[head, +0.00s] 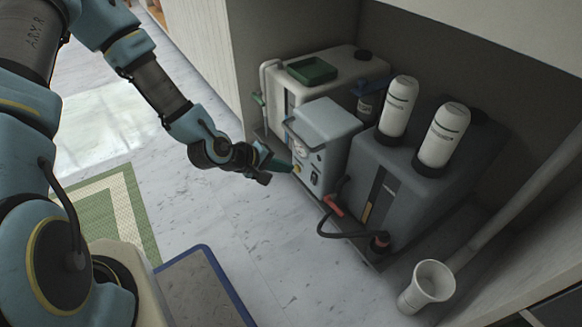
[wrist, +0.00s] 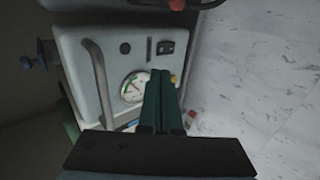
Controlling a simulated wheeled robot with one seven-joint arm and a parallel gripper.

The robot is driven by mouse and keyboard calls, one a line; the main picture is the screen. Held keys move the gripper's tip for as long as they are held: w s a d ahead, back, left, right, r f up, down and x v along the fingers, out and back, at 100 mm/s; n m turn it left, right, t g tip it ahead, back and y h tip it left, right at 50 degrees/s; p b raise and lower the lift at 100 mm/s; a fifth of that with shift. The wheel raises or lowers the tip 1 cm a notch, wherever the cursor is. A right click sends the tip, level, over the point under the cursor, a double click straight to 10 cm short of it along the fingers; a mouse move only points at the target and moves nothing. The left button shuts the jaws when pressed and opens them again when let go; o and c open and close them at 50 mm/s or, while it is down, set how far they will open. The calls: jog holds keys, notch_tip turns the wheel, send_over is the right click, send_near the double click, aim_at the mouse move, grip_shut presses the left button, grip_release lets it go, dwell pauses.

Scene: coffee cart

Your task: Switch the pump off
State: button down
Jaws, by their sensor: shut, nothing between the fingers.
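The pump (head: 328,125) is a light grey box with a bar handle, standing between two tanks. Its front carries a round gauge (wrist: 133,88), a small yellow knob (wrist: 173,79) and a black rocker switch (wrist: 166,48). The switch also shows small in the head view (head: 314,179). Which way the rocker is tipped is too small to tell. My gripper (wrist: 159,74) has its green fingers together and empty, pointing at the pump's front beside the gauge, a little short of the switch in the picture. It also shows in the head view (head: 289,168). Whether the tips touch the panel is unclear.
A dark grey tank (head: 410,175) with two white bottles stands right of the pump. A pale tank (head: 332,62) with a green tray stands left. A red-handled valve (head: 333,205) and black hose lie in front. Floor in front is clear.

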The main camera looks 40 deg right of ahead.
jog(key=a+r, duration=0.1)
jog(key=a+r+p, duration=0.1)
jog(key=r, duration=0.1)
jog(key=shift+a+r, duration=0.2)
jog(key=shift+r, duration=0.05)
dwell(0.4)
jog(key=w+a+r+m+t+y+p, duration=0.1)
jog(key=w+a+r+y, duration=0.25)
jog(key=w+a, duration=0.45)
jog(key=w+a+r+m+t+y+p, duration=0.1)
jog(key=w+a+r+y, duration=0.3)
jog(key=a, duration=0.8)
jog(key=s+a+r+n+y+p, duration=0.1)
jog(key=s+a+r, duration=0.1)
jog(key=a+r, duration=0.65)
jog(key=s+a+r+n+y+p, duration=0.1)
jog(key=s+a+r, duration=0.1)
jog(key=a+r, duration=0.65)
notch_tip(320, 180, up, 37)
jog(key=p, duration=3.7)
jog(key=shift+w+d, duration=0.3)
jog(key=shift+d, duration=0.1)
